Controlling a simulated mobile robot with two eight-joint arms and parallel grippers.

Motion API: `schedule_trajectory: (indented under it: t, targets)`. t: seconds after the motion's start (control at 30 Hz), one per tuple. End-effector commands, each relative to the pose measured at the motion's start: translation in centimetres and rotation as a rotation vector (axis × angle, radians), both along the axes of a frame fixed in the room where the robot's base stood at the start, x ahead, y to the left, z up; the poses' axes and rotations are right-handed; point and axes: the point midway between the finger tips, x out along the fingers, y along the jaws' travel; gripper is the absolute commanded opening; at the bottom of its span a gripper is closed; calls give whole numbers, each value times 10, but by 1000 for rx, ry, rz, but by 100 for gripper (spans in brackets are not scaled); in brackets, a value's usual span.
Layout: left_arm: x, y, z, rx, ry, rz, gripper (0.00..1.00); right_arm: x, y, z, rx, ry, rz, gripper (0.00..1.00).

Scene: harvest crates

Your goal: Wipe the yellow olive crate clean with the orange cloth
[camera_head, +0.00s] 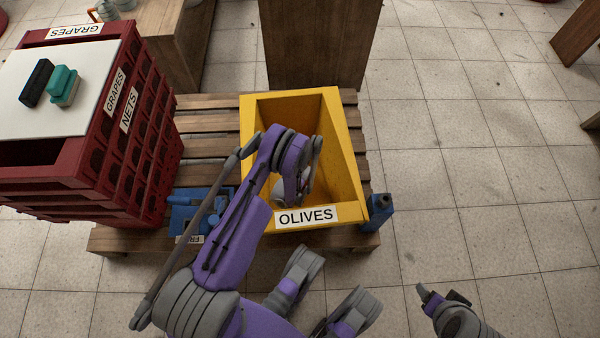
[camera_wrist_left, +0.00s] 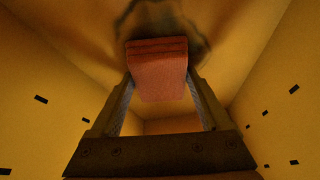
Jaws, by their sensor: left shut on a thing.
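The yellow olive crate (camera_head: 352,168) stands upright on a wooden pallet, with an "OLIVES" label on its near wall. My left arm reaches down into it from the left. My left gripper (camera_wrist_left: 160,80) is inside the crate and shut on the orange cloth (camera_wrist_left: 158,66), which shows as a folded reddish-orange pad between the fingers. A dark smudge (camera_wrist_left: 196,45) marks the yellow surface around the cloth's far end. The cloth is hidden behind my arm in the head view. My right gripper (camera_head: 431,294) is at the lower right, away from the crate; its jaws are unclear.
Stacked red crates (camera_head: 140,140) labelled "GRAPES" and "NETS" stand to the left, with a white board (camera_head: 60,110) and two brush-like items on top. A blue item (camera_head: 183,215) and a blue bottle (camera_head: 379,211) flank the crate on the pallet (camera_head: 130,239).

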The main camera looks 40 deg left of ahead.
Motion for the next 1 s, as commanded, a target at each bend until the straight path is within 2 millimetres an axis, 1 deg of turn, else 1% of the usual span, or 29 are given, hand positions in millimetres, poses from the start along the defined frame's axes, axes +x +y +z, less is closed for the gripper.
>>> schedule_trajectory:
  t: [0.03,0.17,0.37,0.4,0.53,0.73,1.0]
  targets:
    - [0,0,-2,0,0,0,36,1,0,-3,0,0,0,70]
    - [3,3,-2,1,-1,0,36,1,0,-3,0,0,0,70]
    - [14,15,-4,1,0,1,36,1,0,-5,0,-1,0,70]
    - [17,18,-4,1,0,1,29,1,0,-5,0,-1,0,70]
    - [24,25,-5,2,0,1,29,1,0,-5,0,-1,0,70]
    - [30,31,-5,1,0,0,28,1,0,-5,0,-1,0,70]
    - [46,48,-4,1,0,1,28,1,0,-5,0,-1,0,70]
